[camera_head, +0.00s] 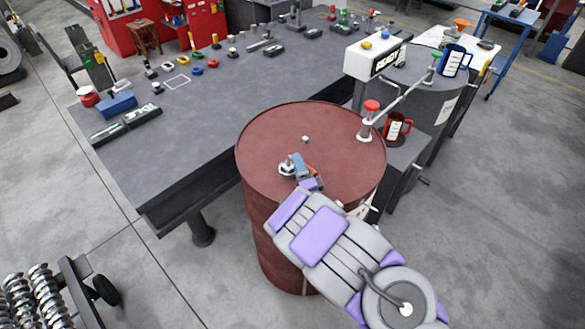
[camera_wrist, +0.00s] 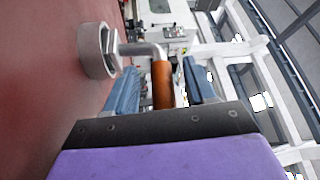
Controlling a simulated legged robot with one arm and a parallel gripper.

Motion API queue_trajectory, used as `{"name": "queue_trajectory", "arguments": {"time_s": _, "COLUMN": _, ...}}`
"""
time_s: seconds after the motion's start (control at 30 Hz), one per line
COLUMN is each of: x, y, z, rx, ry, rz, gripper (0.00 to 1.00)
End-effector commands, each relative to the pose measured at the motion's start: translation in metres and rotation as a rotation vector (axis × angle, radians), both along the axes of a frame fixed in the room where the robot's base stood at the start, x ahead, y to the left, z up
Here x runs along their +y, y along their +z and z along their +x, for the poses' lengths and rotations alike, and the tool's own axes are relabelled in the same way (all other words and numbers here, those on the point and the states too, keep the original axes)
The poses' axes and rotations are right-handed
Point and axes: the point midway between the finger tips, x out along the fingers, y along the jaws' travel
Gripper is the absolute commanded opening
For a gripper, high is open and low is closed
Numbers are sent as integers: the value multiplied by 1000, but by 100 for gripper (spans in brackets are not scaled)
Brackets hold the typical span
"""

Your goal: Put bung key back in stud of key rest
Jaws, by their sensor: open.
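The bung key shows in the wrist view as a bent metal rod with a hex socket (camera_wrist: 97,50) and an orange handle (camera_wrist: 163,85). In the head view its pale socket end (camera_head: 287,168) is at the lid of the red barrel (camera_head: 265,130), its orange handle just right of it. I cannot tell whether the socket touches the lid. My gripper (camera_head: 303,165) is over the lid; its blue fingers (camera_wrist: 160,85) stand open on either side of the handle, with a gap visible at the right finger. I cannot make out the key rest's stud for sure.
A small pale piece (camera_head: 305,139) is on the lid. A red-topped fitting (camera_head: 370,110) stands at its right edge, with a pipe to the second, grey barrel (camera_head: 425,105). A READY sign box (camera_head: 375,55) and red mug (camera_head: 397,127) are nearby. The bench (camera_head: 200,110) is behind left.

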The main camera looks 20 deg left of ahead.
Motion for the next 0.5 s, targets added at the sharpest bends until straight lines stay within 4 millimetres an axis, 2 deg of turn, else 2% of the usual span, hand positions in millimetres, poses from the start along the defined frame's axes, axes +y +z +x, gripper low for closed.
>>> {"name": "queue_trajectory", "arguments": {"time_s": 0.07, "x": 0, "y": 0, "z": 0, "rx": 0, "ry": 0, "rz": 0, "gripper": 55}}
{"name": "queue_trajectory", "arguments": {"time_s": 0.5, "x": 0, "y": -1, "z": 0, "rx": 1, "ry": 0, "rz": -1, "gripper": 14}}
